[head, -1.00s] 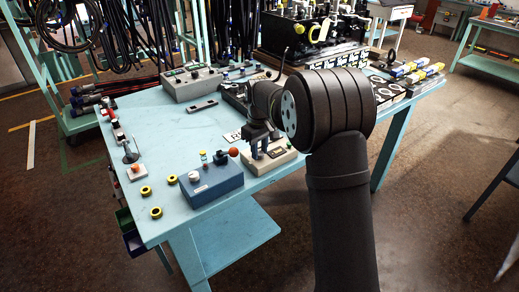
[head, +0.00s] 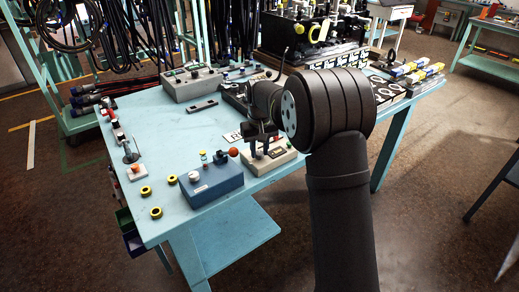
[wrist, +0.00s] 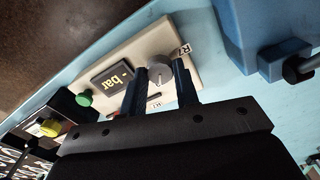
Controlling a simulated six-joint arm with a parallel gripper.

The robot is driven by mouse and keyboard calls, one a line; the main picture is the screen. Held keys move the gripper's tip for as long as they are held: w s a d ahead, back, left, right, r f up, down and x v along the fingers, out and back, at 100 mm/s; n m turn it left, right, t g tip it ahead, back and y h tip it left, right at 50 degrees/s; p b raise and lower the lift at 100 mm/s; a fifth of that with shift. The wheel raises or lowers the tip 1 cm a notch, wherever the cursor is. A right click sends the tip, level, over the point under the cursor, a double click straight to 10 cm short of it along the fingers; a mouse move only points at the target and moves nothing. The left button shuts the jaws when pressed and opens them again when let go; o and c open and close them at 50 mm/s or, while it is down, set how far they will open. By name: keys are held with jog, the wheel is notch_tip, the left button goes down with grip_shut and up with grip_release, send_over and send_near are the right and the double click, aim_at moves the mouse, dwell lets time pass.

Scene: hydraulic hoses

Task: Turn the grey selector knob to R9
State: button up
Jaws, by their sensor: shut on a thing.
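The grey selector knob (wrist: 160,70) stands on a beige box (wrist: 205,62) with a dark "bar" display (wrist: 111,78). In the wrist view my gripper (wrist: 159,77) has one blue finger on each side of the knob and is shut on it. A small label starting with R (wrist: 184,50) is beside the knob; its number is hard to read. Another small label (wrist: 156,104) is partly hidden by the fingers. In the head view my gripper (head: 257,150) reaches down onto the beige box (head: 280,160), and the knob is hidden there.
A blue box (head: 211,184) with knobs stands just left of the beige box. Yellow rings (head: 145,190) lie near the table's left edge. A grey box (head: 191,84) is at the back. A green button (wrist: 84,99) shows beyond the display. The table's left middle is clear.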

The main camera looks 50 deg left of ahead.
aim_at(260, 153)
jog(key=o, duration=1)
notch_tip(260, 153, up, 18)
jog(key=shift+f, duration=0.25)
jog(key=shift+f, duration=0.15)
notch_tip(260, 153, down, 17)
jog(key=shift+f, duration=0.1)
dwell(0.7)
